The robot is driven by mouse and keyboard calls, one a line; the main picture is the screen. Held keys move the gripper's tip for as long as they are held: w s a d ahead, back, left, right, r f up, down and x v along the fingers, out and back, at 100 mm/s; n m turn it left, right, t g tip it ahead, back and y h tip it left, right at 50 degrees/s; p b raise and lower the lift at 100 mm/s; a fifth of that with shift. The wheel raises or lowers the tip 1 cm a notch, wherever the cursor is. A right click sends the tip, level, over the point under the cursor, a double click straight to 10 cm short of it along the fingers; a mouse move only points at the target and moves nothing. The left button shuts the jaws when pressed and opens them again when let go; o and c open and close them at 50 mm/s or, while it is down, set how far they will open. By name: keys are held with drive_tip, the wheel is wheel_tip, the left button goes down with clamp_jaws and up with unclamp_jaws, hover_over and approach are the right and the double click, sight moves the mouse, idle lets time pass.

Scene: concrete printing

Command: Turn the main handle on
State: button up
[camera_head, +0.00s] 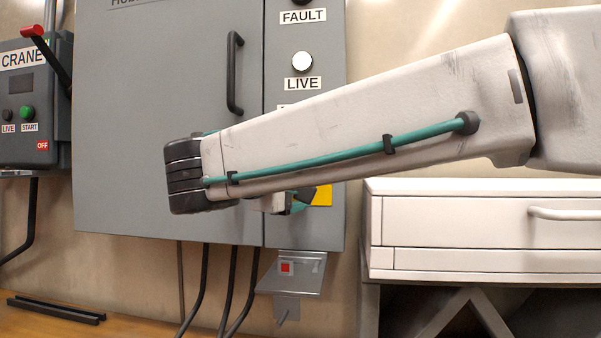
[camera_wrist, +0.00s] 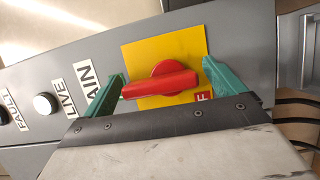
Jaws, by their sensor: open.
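The main handle (camera_wrist: 160,84) is a red rotary bar on a yellow plate (camera_wrist: 136,58) of the grey cabinet. In the wrist view it lies nearly level across the picture, along the row of cabinet labels. A sliver of the yellow plate (camera_head: 322,196) shows in the head view, but my arm hides the handle there. My gripper (camera_wrist: 163,72) is open, with one green finger near each end of the bar. I cannot tell whether either finger touches it. A red label (camera_wrist: 204,97) with a letter F is partly hidden beside the right finger.
The grey cabinet (camera_head: 170,100) has a black door handle (camera_head: 234,72) and a LIVE lamp (camera_head: 302,61). A small metal bracket with a red button (camera_head: 286,268) hangs below. The crane box (camera_head: 30,100) is at left; a white drawer unit (camera_head: 480,225) is at right.

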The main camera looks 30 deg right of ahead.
drive_tip(key=v, duration=0.8)
drive_tip(key=shift+d, duration=0.1)
